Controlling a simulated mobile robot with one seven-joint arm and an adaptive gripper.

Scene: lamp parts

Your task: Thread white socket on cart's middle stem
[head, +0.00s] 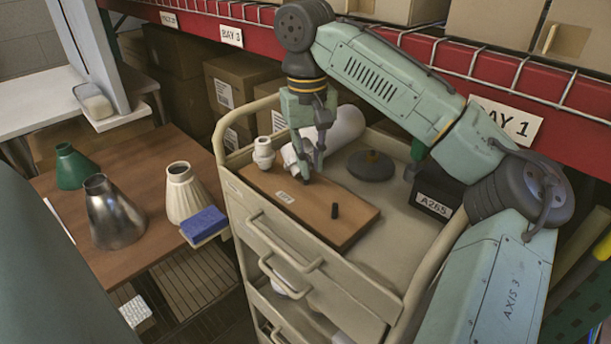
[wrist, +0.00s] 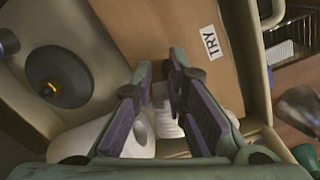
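The white socket (head: 263,152) stands upright at the far left end of the wooden board (head: 352,222) on the cart. In the wrist view, a ridged white piece that looks like this socket (wrist: 168,123) shows beyond the gap between my fingers. My gripper (head: 312,172) points down over the board between socket and black stem. Its fingers are apart, with no held object clearly visible; in the wrist view the fingertips (wrist: 160,68) leave a narrow gap. The middle stem is not clearly visible near my fingers.
A white cylinder (head: 345,128) lies behind my gripper. A dark round base (head: 371,165) and a black A265 box (head: 437,193) sit right of the board. Cart rails (head: 222,135) rise at the sides. A side table (head: 135,255) holds lamp shades and a blue block (head: 204,224).

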